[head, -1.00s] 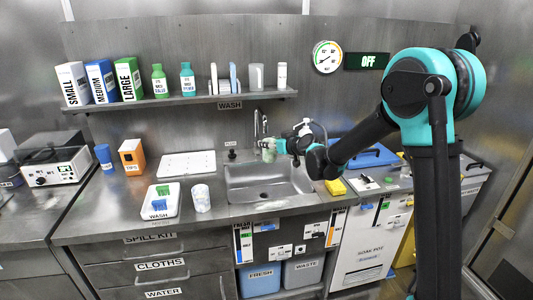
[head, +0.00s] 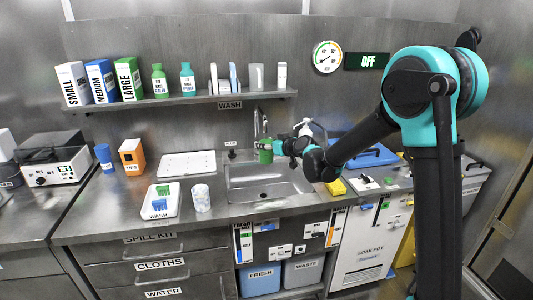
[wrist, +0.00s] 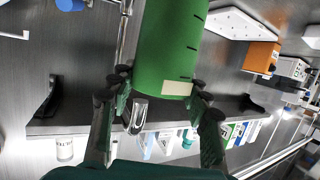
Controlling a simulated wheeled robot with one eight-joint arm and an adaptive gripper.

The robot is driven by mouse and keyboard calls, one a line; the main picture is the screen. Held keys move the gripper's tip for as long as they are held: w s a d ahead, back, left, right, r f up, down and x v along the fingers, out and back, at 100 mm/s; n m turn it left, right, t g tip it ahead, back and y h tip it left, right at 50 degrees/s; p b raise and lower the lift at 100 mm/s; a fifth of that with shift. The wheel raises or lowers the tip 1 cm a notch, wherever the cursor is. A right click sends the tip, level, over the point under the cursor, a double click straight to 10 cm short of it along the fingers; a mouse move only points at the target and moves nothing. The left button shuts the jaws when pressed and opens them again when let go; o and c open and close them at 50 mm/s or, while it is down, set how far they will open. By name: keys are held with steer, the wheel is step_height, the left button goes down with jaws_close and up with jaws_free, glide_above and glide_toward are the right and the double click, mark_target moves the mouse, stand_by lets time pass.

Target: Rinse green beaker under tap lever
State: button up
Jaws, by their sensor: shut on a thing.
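My gripper (head: 290,146) is shut on the green beaker (head: 266,150) and holds it above the sink (head: 264,188), just below and beside the tap (head: 259,125). In the wrist view the beaker (wrist: 170,45) fills the top middle, with dark marks and a pale label. The gripper fingers (wrist: 160,88) close on its sides. That view is upside down, with the shelf at the bottom. A chrome tap part (wrist: 139,115) shows behind the beaker. I cannot make out the tap lever clearly, nor the beaker's mouth. No water stream is visible.
The gauge (head: 327,57) stands beside a sign reading OFF (head: 367,61). A wash tray (head: 160,201) and a white cup (head: 201,198) are left of the sink. A yellow sponge (head: 336,187) lies at its right. The shelf (head: 190,100) of bottles and boxes runs above.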

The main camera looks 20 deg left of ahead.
mark_target(265, 151)
steer(key=shift+s+d, duration=0.3)
steer(key=shift+s, duration=0.8)
steer(key=shift+s+d, duration=0.3)
steer(key=shift+s, duration=0.75)
steer(key=shift+s+d, duration=0.3)
steer(key=shift+s, duration=0.8)
steer(key=s+d+r, duration=0.1)
steer(key=s+r, duration=0.3)
steer(key=shift+s+d, duration=0.15)
steer(key=shift+s, duration=0.25)
